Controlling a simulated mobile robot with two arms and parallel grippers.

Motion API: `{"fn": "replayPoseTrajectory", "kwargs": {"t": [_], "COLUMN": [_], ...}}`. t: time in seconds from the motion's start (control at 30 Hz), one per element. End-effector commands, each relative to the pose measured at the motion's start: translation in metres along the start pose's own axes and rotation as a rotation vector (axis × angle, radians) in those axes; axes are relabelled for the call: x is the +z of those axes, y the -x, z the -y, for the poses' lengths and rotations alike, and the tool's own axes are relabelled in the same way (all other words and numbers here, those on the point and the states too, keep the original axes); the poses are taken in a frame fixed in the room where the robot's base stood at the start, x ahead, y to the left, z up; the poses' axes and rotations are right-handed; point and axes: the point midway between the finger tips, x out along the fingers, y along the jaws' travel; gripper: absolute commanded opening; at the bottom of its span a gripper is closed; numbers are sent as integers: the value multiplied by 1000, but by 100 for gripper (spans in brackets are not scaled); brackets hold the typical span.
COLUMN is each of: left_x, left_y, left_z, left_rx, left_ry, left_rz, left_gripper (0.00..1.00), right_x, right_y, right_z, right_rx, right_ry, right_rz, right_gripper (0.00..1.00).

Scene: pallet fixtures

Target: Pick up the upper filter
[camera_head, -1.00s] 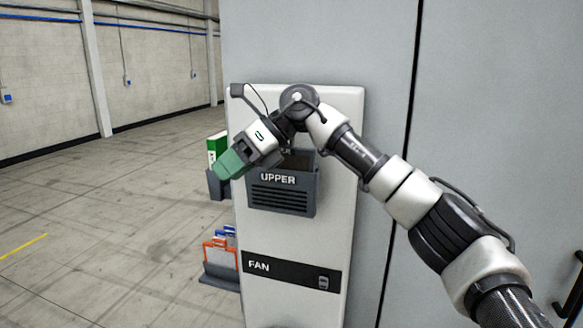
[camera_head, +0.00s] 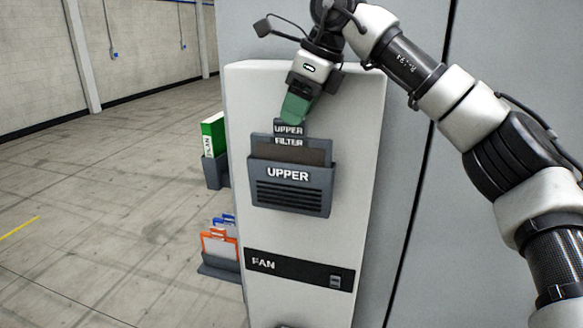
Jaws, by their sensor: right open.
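The upper filter (camera_head: 290,152) is a dark panel with a grey top edge and a tab lettered "UPPER FILTER". It sits upright in the grey slotted holder (camera_head: 291,191) marked "UPPER" on the front of the white cabinet. My right gripper (camera_head: 296,110) has green fingers and points down just above the filter's tab. It is open, with its fingertips at or very near the tab; I cannot tell if they touch it. My left gripper is not in view.
A black "FAN" strip with a switch (camera_head: 335,282) is lower on the white cabinet (camera_head: 355,150). At its left side hang a holder with a green binder (camera_head: 213,136) and a rack with orange and blue frames (camera_head: 219,243). Open floor lies to the left.

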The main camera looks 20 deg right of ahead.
Motion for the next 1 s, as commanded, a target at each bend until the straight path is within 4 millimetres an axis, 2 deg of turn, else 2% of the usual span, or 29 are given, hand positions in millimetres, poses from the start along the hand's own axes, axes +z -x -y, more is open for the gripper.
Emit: {"fn": "replayPoseTrajectory", "kwargs": {"t": [0.17,0.3,0.43,0.63,0.9,1.0], "left_x": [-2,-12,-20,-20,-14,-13], "left_y": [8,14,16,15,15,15], "left_z": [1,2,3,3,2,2], "left_rx": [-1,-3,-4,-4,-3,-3], "left_ry": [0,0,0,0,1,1], "left_rz": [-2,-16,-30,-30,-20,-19], "left_gripper": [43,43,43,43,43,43], "right_x": [1,1,1,2,2,2], "right_y": [-21,-39,-47,-48,-47,-47], "right_z": [1,1,1,1,2,2], "right_rx": [-2,-5,-6,-8,-8,-8], "right_ry": [1,0,0,1,1,1], "right_rz": [4,6,10,12,12,12], "right_gripper": [51,51,51,51,11,0]}}
